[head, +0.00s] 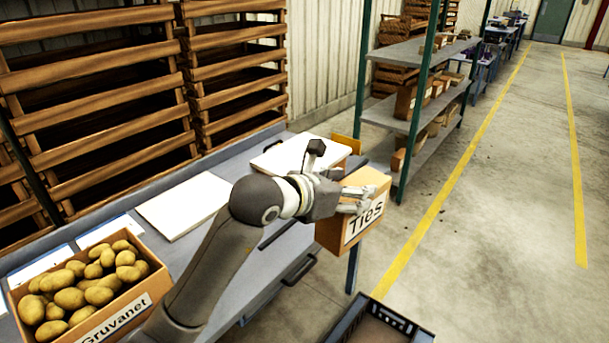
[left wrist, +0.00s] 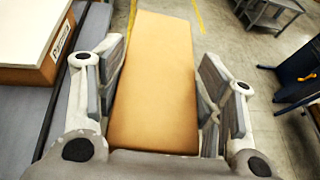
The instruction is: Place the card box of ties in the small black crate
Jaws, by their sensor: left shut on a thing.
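The card box of ties (head: 366,217) is a brown box with a white label reading "Ties". My left gripper (head: 352,200) is shut on it and holds it at the right end of the grey bench, beyond the bench edge. In the left wrist view the box (left wrist: 153,80) fills the space between the two fingers of my left gripper (left wrist: 158,105). The small black crate (head: 424,336) shows only in part at the bottom edge of the head view, below and in front of the box. My right gripper is not in view.
A box of potatoes labelled Gruvanet (head: 128,312) stands at the bench's near left. A shelf rack (head: 400,120) stands behind. The concrete floor (head: 510,200) to the right is clear.

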